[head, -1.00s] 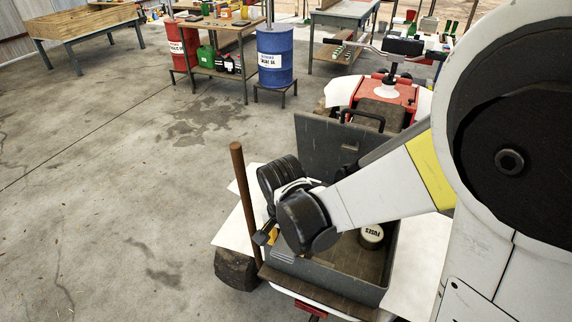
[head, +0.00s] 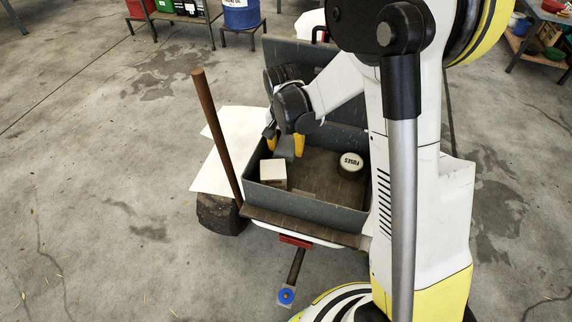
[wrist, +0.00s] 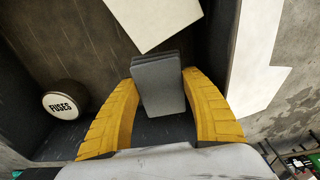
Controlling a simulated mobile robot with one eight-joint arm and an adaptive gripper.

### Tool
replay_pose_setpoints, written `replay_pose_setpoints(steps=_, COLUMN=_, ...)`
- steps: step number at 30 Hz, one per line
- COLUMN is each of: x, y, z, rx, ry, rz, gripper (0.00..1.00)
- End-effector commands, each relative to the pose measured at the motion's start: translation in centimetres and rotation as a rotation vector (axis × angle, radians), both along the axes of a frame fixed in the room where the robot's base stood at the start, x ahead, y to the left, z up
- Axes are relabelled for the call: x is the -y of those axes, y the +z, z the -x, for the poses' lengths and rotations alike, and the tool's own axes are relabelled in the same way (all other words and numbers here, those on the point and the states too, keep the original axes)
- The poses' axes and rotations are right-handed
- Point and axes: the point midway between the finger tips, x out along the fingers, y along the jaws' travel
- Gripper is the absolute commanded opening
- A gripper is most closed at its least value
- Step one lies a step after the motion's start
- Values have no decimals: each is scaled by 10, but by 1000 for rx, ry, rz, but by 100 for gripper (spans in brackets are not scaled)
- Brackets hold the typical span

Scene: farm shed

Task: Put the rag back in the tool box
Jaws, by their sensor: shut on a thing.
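The rag is a grey folded pad (head: 286,149), held between the yellow fingers of my gripper (head: 285,142). In the wrist view the grey rag (wrist: 158,85) sits between the two fingertips (wrist: 160,88), shut on it. The tool box (head: 318,207) is a grey open box with its lid (head: 346,98) raised at the back. My gripper is over the box's back left part, with the rag inside the box's outline. Whether the rag touches the floor I cannot tell.
Inside the box are a pale block (head: 273,174) at the front left and a round fuses tin (head: 351,166) at the right. The fuses tin also shows in the wrist view (wrist: 64,101). The box's middle floor is bare. A rusty post (head: 217,135) stands close at the left.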

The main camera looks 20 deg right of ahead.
Motion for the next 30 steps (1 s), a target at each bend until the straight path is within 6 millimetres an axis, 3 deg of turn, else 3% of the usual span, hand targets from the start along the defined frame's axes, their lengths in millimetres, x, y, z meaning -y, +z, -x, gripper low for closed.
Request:
replay_pose_setpoints(steps=5, x=0, y=-14, z=0, rx=0, ry=0, rz=0, gripper=26)
replay_pose_setpoints(steps=13, x=0, y=-55, z=0, rx=0, ry=0, rz=0, gripper=26)
replay_pose_setpoints(steps=25, x=0, y=-58, z=0, rx=0, ry=0, rz=0, gripper=26)
replay_pose_setpoints(steps=26, x=0, y=-57, z=0, rx=0, ry=0, rz=0, gripper=63)
replay_pose_setpoints(steps=27, x=0, y=-56, z=0, rx=0, ry=0, rz=0, gripper=75)
replay_pose_setpoints(steps=30, x=0, y=-56, z=0, rx=0, ry=0, rz=0, gripper=75)
